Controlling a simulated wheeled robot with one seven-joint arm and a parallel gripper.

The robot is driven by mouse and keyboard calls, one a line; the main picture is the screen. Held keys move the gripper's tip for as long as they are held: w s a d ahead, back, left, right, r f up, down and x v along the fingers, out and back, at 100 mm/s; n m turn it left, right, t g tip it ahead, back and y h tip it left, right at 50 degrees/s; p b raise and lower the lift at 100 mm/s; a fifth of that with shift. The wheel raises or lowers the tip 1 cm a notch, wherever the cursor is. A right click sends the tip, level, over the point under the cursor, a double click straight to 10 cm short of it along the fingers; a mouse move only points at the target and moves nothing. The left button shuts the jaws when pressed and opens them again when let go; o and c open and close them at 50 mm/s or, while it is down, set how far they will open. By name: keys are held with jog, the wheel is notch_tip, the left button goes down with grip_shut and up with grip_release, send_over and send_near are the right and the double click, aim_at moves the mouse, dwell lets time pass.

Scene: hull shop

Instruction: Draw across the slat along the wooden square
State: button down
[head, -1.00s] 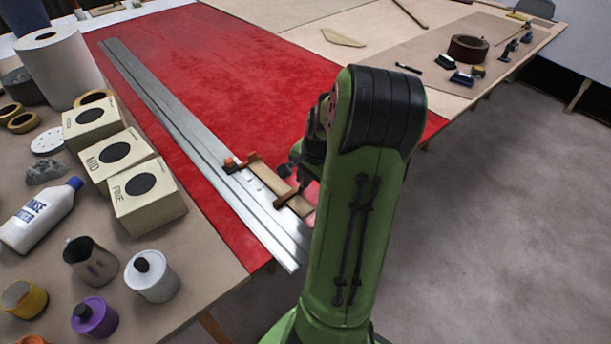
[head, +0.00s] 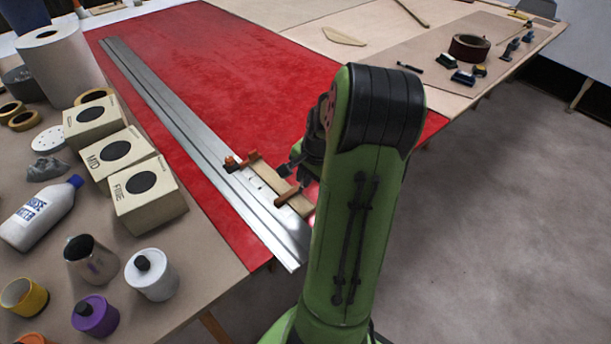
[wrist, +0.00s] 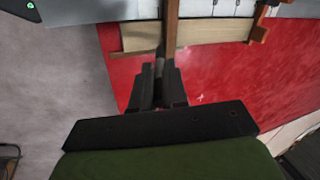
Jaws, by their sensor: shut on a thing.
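A pale wooden slat (head: 270,185) lies over the slotted metal rail's right side and the red surface; it also shows in the wrist view (wrist: 200,34). A brown wooden bar (head: 287,195) crosses the slat at its near part, close to my gripper, and shows in the wrist view (wrist: 172,22). Another brown bar (head: 240,162) crosses the slat's far end. I cannot tell which bars form the square. My gripper (wrist: 160,76) is shut on a slim dark tool (wrist: 160,64) beside the slat's edge. The tool's tip and any drawn line are not clear.
The metal rail (head: 170,120) runs along the red surface (head: 230,75). Red surface beyond the slat is clear.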

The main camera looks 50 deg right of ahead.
jog(key=shift+f, duration=0.25)
dwell(0.5)
jog(key=shift+a, duration=0.4)
jog(key=shift+w+a, duration=0.15)
jog(key=shift+a, duration=0.1)
jog(key=shift+w+a+r, duration=0.1)
jog(key=shift+a, duration=0.6)
jog(key=shift+w+a, duration=0.1)
jog(key=shift+a, duration=0.2)
